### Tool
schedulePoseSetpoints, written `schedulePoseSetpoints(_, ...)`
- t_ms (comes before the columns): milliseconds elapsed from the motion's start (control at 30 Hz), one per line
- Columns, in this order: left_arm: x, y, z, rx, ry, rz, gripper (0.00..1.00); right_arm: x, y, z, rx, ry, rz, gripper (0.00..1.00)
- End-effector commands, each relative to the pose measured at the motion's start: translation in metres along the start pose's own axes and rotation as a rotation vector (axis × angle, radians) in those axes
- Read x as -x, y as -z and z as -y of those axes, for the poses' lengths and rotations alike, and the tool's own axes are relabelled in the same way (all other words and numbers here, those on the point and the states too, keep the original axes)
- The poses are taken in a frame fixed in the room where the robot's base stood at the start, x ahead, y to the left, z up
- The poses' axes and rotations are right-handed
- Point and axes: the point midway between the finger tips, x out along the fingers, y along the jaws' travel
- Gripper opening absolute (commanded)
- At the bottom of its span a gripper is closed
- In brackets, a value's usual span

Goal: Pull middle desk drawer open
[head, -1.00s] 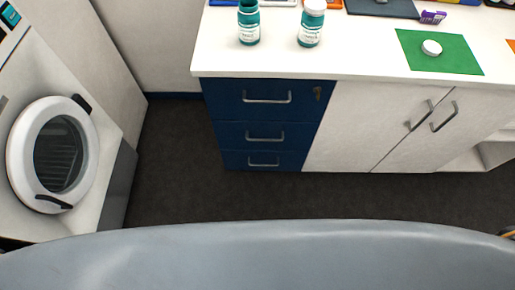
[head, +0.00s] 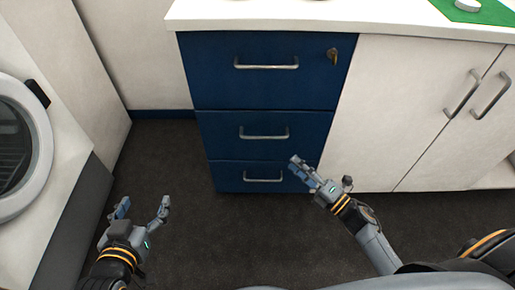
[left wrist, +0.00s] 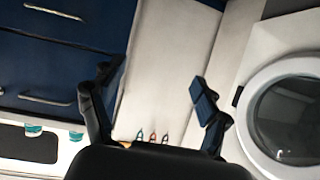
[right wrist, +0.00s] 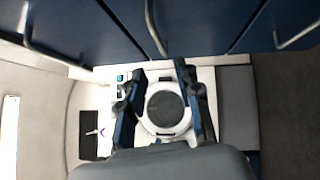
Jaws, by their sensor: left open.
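The middle desk drawer (head: 222,127) is a dark blue front with a silver bar handle (head: 264,136), between the top and bottom drawers. It looks shut. My right gripper (head: 320,172) is at the drawers' lower right in the head view, with its fingers apart and empty. In the right wrist view, the middle handle (right wrist: 152,28) lies just past the gap between the open fingertips (right wrist: 160,70), apart from them. My left gripper (head: 144,205) is open and empty over the floor, left of the drawers. The left wrist view shows its spread fingers (left wrist: 150,85).
The top drawer (head: 215,75) has a handle and a key lock. The bottom drawer (head: 228,176) is near the floor. A white cabinet (head: 405,110) stands right of them, a washing machine (head: 48,130) at left. Dark floor (head: 175,175) is clear between.

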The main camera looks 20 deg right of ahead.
Motion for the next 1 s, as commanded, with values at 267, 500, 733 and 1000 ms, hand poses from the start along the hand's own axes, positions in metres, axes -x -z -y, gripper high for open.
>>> schedulePoseSetpoints(267,-0.001,0.018,-0.002,0.0,-0.005,-0.088,0.75,-0.036,0.0,-0.002,0.007,-0.007,-0.003,0.34)
schedulePoseSetpoints(500,-0.001,0.045,-0.006,0.001,-0.014,-0.236,0.75,-0.089,0.0,-0.002,0.004,-0.006,-0.001,0.34)
schedulePoseSetpoints(733,0.003,0.068,-0.009,0.002,-0.022,-0.364,0.75,-0.125,0.0,-0.001,0.002,-0.004,-0.001,0.34)
schedulePoseSetpoints(1000,0.006,0.079,-0.011,0.003,-0.025,-0.416,0.75,-0.138,0.0,-0.001,0.002,-0.001,-0.001,0.34)
